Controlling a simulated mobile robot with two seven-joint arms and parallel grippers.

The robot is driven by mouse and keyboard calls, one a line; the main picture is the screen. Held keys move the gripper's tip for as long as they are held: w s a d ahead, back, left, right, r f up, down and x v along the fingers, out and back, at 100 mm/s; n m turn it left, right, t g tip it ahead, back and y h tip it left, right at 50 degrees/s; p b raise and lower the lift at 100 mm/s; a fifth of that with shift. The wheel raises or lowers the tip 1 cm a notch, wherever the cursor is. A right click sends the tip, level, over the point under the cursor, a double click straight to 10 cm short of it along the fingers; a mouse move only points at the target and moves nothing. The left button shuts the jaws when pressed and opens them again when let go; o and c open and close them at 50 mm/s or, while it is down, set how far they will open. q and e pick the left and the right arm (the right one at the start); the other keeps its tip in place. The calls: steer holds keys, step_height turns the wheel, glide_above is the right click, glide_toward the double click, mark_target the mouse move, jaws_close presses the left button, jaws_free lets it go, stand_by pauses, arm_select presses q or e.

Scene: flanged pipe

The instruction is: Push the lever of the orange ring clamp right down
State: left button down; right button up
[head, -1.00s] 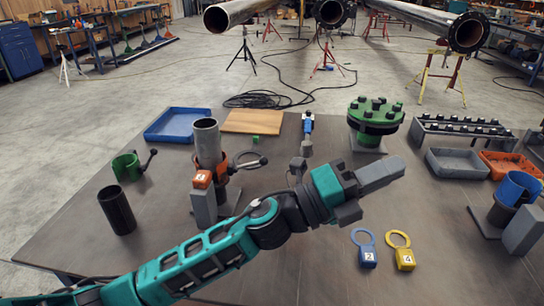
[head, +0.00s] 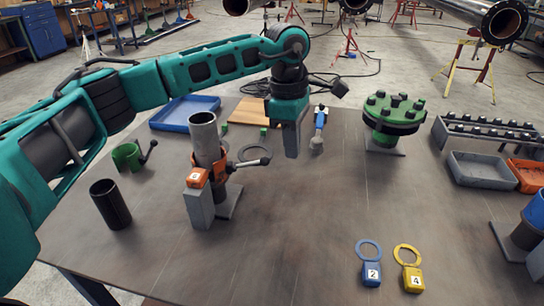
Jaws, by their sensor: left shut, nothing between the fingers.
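The orange ring clamp (head: 221,168) sits around an upright grey pipe (head: 203,133). Its lever (head: 248,163) sticks out to the right, close to level, with a black knob (head: 265,161) at the end. My left gripper (head: 292,154) points down with its fingers shut and empty. In the picture it is just right of and above the knob, with a gap between them. Its height and depth against the lever are hard to tell. My right gripper is not in view.
A green clamp (head: 127,157) and a black tube (head: 110,204) stand left. A green flange (head: 391,117) stands right. The table's front middle is clear.

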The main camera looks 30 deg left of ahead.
mark_target(267, 158)
arm_select(q)
steer(key=w+a+r+y, duration=0.1)
steer(key=a+r+y, duration=0.1)
steer(key=a, duration=0.3)
steer(key=shift+w+a+r, duration=0.2)
steer(key=shift+a+r, duration=0.1)
steer(key=shift+r, duration=0.15)
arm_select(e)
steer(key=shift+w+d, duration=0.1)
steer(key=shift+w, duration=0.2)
arm_select(q)
steer(key=shift+f, duration=0.1)
steer(key=f+b, duration=0.1)
steer(key=f, duration=0.1)
steer(key=f+b, duration=0.3)
steer(key=f, duration=0.2)
steer(key=shift+a+b, duration=0.3)
steer(key=shift+b, duration=0.05)
steer(key=shift+s, duration=0.1)
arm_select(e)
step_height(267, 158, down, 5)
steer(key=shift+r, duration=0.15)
